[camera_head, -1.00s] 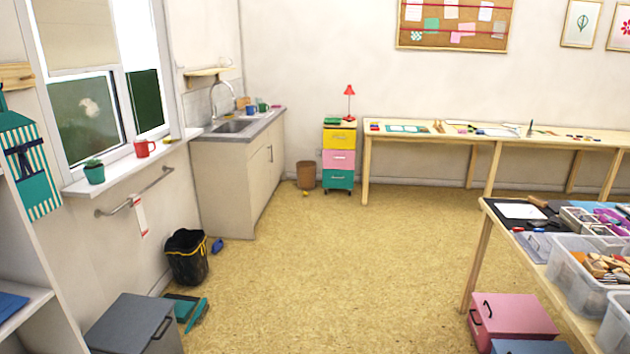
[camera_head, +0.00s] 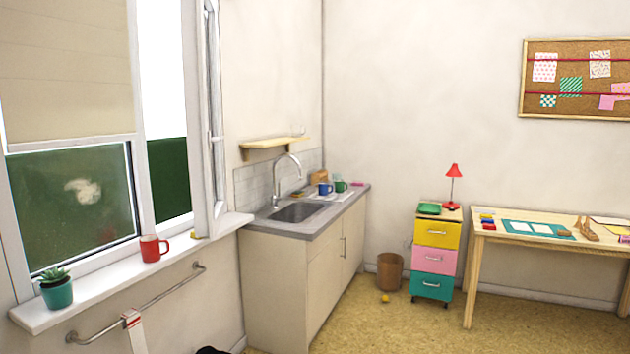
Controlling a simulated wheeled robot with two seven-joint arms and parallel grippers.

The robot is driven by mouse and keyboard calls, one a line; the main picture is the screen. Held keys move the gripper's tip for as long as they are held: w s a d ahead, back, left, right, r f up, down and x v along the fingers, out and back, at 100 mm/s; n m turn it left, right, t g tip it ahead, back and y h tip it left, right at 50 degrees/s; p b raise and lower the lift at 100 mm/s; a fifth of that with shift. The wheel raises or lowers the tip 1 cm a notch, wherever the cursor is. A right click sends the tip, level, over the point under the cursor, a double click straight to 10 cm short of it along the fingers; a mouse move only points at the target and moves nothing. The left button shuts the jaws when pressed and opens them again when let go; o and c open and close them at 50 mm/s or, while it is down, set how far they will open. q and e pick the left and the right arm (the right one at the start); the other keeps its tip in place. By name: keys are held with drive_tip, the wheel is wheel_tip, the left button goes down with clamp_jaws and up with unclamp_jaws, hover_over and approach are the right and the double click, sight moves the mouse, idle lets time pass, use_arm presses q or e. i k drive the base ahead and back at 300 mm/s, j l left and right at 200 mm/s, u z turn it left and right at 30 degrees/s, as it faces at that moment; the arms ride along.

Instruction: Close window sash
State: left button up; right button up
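The window is on the left wall, with a white frame and a beige blind (camera_head: 65,70) over the upper part of its left pane. The left pane (camera_head: 75,200) looks shut and has a pale smudge on it. A white sash (camera_head: 209,120) at the window's right side is swung into the room, seen nearly edge-on. Left of it is an opening (camera_head: 168,160) with white and green outside. A handle seems to show on the sash's edge. Neither of my grippers is in view.
On the white sill (camera_head: 110,278) stand a potted succulent (camera_head: 56,288), a red mug (camera_head: 153,248) and a small yellow thing by the sash foot. A rail (camera_head: 140,302) runs below. A sink counter (camera_head: 300,215) stands right of the window. Open floor lies in front.

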sight(200, 18)
drive_tip(key=i+l+u, duration=0.1)
drive_tip(key=i+u, duration=0.3)
drive_tip(key=i+l+u, duration=0.25)
drive_tip(key=i+u, duration=0.2)
drive_tip(key=i, duration=0.15)
